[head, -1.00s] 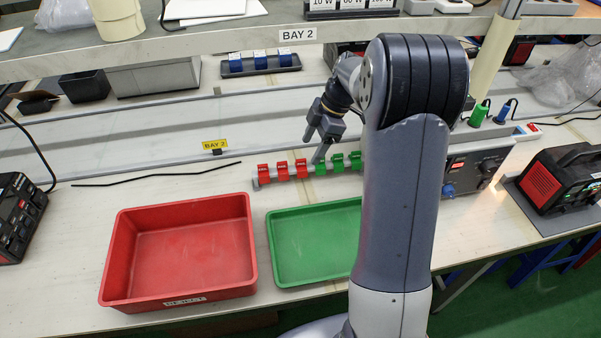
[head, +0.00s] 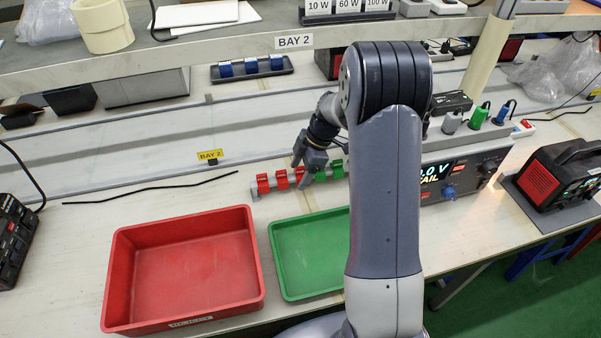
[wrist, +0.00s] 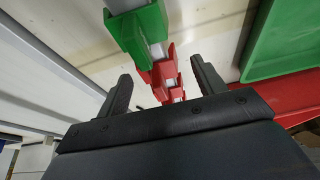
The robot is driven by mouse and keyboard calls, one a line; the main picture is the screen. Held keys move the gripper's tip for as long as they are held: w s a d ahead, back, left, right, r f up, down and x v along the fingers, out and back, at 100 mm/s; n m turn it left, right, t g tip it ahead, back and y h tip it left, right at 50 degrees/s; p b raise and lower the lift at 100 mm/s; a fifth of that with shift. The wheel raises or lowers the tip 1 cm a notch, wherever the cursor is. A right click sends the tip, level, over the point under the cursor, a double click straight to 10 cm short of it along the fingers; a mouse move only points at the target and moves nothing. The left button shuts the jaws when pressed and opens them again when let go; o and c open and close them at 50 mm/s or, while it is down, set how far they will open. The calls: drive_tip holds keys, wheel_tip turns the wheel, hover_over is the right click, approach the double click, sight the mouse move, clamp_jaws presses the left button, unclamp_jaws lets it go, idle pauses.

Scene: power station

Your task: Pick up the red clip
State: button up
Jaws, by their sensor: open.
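Red clips sit side by side on the left part of a grey rail; the leftmost red clip (head: 263,184) and the middle one (head: 281,179) show clearly. A third red clip (head: 299,175) is partly covered by my gripper (head: 307,174). Green clips (head: 337,168) sit to its right on the rail. In the wrist view, my gripper (wrist: 163,88) is open, with a finger on each side of the row. A red clip (wrist: 164,72) lies between the fingertips, and a green clip (wrist: 138,30) is beyond it. I cannot tell whether the fingers touch the clip.
A red bin (head: 258,270) and a green tray (head: 283,285) stand in front of the rail. A power supply (head: 468,178) with a lit display is to the right.

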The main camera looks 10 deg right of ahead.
drive_tip(key=c, duration=1.1)
drive_tip(key=shift+o, duration=0.2)
drive_tip(key=shift+r, duration=0.1)
